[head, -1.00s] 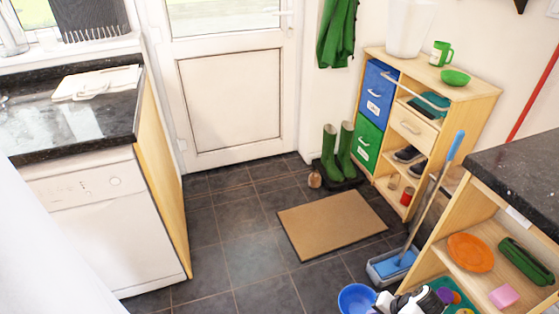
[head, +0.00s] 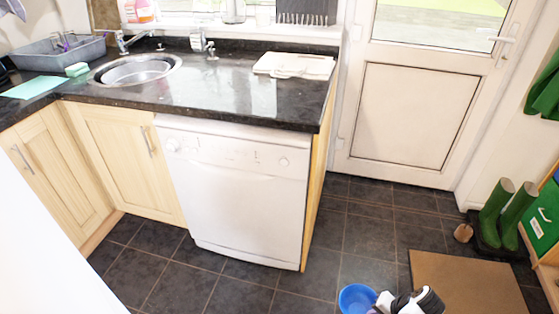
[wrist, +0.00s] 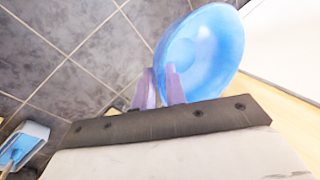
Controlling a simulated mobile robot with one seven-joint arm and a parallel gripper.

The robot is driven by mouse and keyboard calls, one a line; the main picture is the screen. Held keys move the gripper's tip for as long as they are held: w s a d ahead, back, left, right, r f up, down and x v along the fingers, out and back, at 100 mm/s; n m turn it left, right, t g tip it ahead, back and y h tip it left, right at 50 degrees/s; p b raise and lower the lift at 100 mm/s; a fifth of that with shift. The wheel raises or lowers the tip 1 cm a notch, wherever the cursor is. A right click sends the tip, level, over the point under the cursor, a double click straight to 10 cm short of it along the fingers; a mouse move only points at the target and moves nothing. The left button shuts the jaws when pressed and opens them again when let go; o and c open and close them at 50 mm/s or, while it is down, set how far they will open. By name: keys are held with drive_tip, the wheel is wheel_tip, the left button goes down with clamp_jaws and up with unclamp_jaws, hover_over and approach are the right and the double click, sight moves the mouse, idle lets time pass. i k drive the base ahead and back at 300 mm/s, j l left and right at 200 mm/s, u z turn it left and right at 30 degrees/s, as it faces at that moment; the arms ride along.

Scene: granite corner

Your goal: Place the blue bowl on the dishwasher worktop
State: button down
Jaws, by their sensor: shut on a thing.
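The blue bowl (head: 357,299) shows at the bottom of the head view, above the dark tiled floor. My gripper (wrist: 160,85) is shut on the bowl's rim in the wrist view, where the bowl (wrist: 205,48) fills the upper middle. In the head view my gripper's fingers are mostly cut off by the lower edge. The dishwasher (head: 238,190) is white and stands left of the bowl. Its dark granite worktop (head: 240,103) lies above it, and the bowl is in front of and to the right of it in the picture.
A white chopping board (head: 295,65) lies at the worktop's right end. A steel sink (head: 137,69) and a grey dish rack (head: 58,58) are farther left. The worktop between sink and board is clear. A brown mat (head: 465,283) and green boots (head: 500,215) are at the right.

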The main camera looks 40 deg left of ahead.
sight(264, 97)
drive_tip(key=u, duration=1.15)
drive_tip(key=i+l+u, duration=0.1)
drive_tip(key=i+l, duration=0.15)
drive_tip(key=i+l+u, duration=0.1)
drive_tip(key=i+l, duration=0.15)
drive_tip(key=l, duration=0.15)
